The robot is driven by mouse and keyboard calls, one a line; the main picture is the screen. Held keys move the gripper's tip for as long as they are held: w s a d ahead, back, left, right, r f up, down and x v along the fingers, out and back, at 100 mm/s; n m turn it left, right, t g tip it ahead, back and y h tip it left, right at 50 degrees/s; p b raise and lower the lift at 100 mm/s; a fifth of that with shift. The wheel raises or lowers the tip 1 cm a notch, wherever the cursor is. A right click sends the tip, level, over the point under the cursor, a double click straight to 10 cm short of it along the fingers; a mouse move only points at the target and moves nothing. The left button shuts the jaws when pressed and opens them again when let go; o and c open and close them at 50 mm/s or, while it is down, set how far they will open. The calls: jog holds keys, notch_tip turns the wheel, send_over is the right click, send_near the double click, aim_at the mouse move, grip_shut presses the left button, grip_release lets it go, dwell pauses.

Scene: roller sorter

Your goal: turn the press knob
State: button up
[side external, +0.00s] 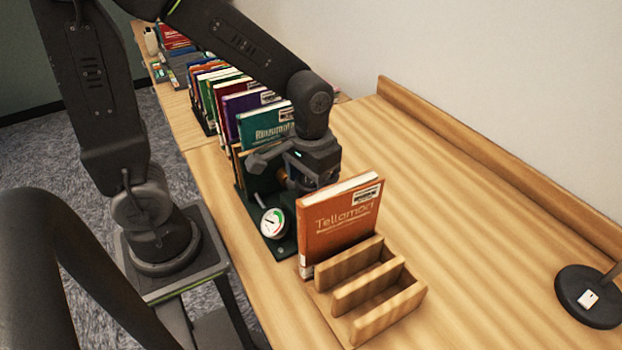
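The press stands on the table with a dark green base (287,246) and a round white dial gauge (273,223) at its front. A grey handle-like part (266,157) sticks out to the left at the top of the press area; I cannot tell whether it is the press knob or part of my wrist. My gripper (290,182) is at the press, just behind and left of the orange book. Its fingertips are mostly hidden, so I cannot tell whether they are open, shut or touching the knob.
An orange book (338,225) stands upright in a wooden slotted rack (372,298), close to my gripper on the right. A row of books with a teal one (264,126) stands behind the press. A dark round stand base (588,297) is at far right. The table between is clear.

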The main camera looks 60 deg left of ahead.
jog(key=c, duration=0.7)
jog(key=m, duration=0.4)
jog(key=shift+m, duration=0.4)
jog(key=o, duration=0.9)
jog(key=shift+r, duration=0.1)
notch_tip(320, 180, up, 14)
jog(key=shift+f, duration=0.15)
